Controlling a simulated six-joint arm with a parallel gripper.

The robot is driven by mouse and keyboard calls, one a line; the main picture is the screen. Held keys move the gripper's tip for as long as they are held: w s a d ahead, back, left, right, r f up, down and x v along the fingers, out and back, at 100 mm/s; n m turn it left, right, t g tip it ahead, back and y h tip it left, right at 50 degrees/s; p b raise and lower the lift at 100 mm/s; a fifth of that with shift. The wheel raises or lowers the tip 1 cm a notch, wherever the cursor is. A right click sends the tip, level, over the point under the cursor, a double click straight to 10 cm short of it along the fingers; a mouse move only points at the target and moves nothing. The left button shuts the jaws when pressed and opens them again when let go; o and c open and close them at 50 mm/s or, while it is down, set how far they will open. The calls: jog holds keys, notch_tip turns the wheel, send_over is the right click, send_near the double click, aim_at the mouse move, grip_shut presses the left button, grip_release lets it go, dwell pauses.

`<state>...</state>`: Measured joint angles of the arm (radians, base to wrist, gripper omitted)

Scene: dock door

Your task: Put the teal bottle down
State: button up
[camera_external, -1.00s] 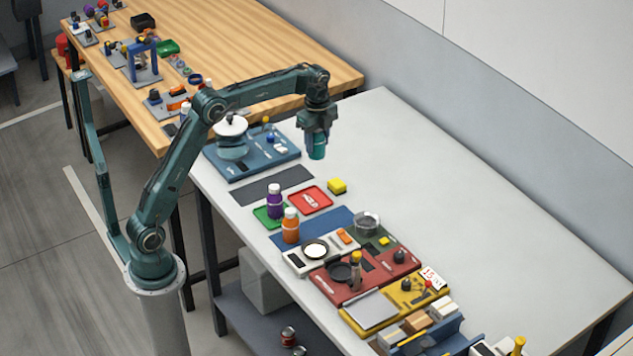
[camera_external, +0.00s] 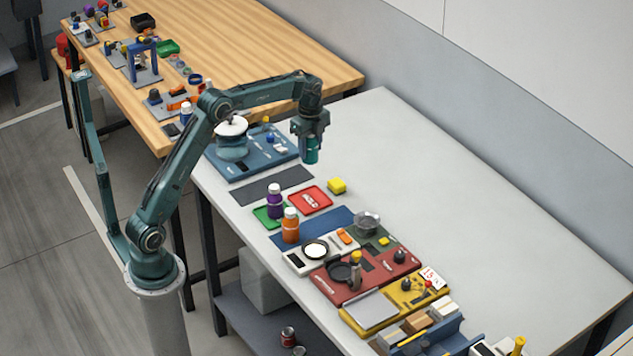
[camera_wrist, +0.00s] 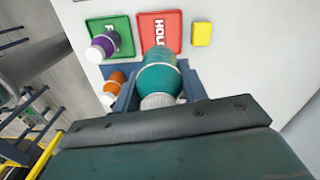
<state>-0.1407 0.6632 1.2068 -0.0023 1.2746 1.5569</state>
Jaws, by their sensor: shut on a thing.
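The teal bottle (camera_external: 309,151) hangs below my gripper (camera_external: 309,134) in the external view, above the white table beside the blue tray. The bottle also shows in the wrist view (camera_wrist: 160,77), between blue-grey fingers, with a whitish ring and cap toward the camera. My gripper is shut on it. Its lower end appears clear of the tabletop, though the exact gap is hard to tell. A purple bottle (camera_external: 274,203) stands on the green mat (camera_external: 265,217). An orange bottle (camera_external: 290,226) stands near the edge of the blue mat (camera_external: 335,226). A red mat marked HOLD (camera_external: 311,199) lies beside the green one.
A yellow block (camera_external: 337,186) sits right of the red mat. A dark grey mat (camera_external: 272,186) lies bare. A blue tray (camera_external: 236,171) with a round device (camera_external: 232,140) stands at the far end. Trays crowd the near end; the table's right side is clear.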

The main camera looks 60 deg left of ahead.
notch_tip(320, 180, down, 14)
jog(key=shift+f, duration=0.25)
dwell(0.6)
jog(key=o, duration=1.2)
jog(key=shift+f, duration=0.1)
jog(key=shift+c, duration=0.2)
notch_tip(320, 180, up, 12)
jog(key=shift+f, duration=0.1)
jog(key=shift+r, duration=0.25)
